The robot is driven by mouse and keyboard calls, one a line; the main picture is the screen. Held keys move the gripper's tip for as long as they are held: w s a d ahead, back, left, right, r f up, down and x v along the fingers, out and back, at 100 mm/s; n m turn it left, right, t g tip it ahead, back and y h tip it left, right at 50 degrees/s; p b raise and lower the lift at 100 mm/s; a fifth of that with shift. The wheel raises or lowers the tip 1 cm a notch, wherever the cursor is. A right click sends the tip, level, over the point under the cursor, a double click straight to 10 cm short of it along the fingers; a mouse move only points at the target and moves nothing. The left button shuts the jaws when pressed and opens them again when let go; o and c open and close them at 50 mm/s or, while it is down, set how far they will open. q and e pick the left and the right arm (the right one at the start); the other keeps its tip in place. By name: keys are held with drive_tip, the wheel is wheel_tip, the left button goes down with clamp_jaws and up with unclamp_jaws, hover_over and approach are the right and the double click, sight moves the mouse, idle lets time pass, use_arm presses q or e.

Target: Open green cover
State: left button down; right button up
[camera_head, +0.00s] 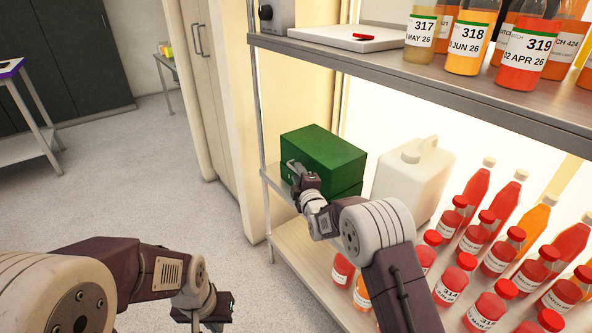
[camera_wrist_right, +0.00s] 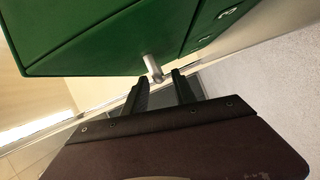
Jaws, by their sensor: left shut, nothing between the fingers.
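A dark green box (camera_head: 322,157) with a green cover (camera_head: 325,146) stands on the lower shelf, near its left end. The cover looks closed. My right gripper (camera_head: 294,168) is at the box's front left side. In the right wrist view its fingers (camera_wrist_right: 161,79) are apart and empty, just short of a small grey metal knob (camera_wrist_right: 152,67) on the green box (camera_wrist_right: 110,45). The knob lies near the gap between the fingertips; I cannot tell whether they touch it. My left gripper (camera_head: 217,308) is shut and empty, low in front of the shelf.
A white jug (camera_head: 412,180) stands right of the box, with several red and orange bottles (camera_head: 497,262) further right. The upper shelf (camera_head: 450,82) overhangs the area and carries more bottles. A metal shelf post (camera_head: 262,150) stands left of the box. The floor at left is clear.

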drive_tip(key=shift+x, duration=1.4)
clamp_jaws()
idle(0.4)
